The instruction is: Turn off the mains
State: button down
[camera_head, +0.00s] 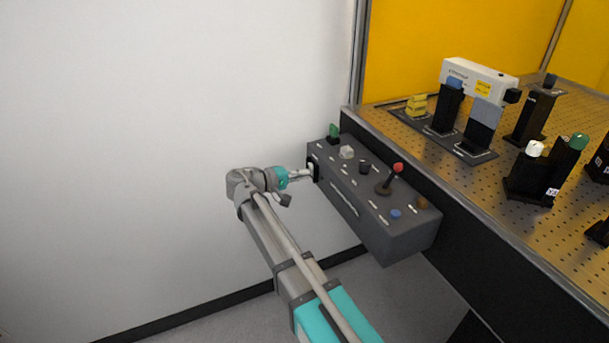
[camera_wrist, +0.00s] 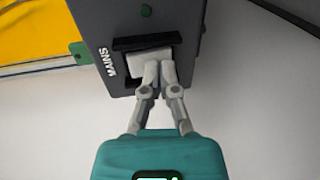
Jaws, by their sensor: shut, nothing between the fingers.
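The mains switch (camera_wrist: 122,66) is a pale rocker in a black frame on the end face of the grey control box, with the label MAINS (camera_wrist: 107,62) beside it in the wrist view. My gripper (camera_wrist: 160,70) is shut and empty, its fingertips at the rocker and covering part of it. They look to be touching it, but a small gap cannot be ruled out. In the head view my gripper (camera_head: 308,173) reaches the left end of the control box (camera_head: 400,243). Which way the rocker is tipped is hard to tell.
The box top carries a green knob (camera_head: 333,131), a red-topped lever (camera_head: 398,168), a blue button (camera_head: 395,214) and other controls. A perforated optical table (camera_head: 440,150) with a white laser unit (camera_head: 478,77) and posts stands to the right. A white wall (camera_head: 170,110) lies behind.

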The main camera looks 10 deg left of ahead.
jog(key=s+a+f+b, duration=0.2)
jog(key=s+a, duration=0.5)
jog(key=a, duration=0.4)
jog(key=shift+s+a, duration=0.15)
jog(key=shift+s, duration=0.1)
jog(key=shift+s+f, duration=0.1)
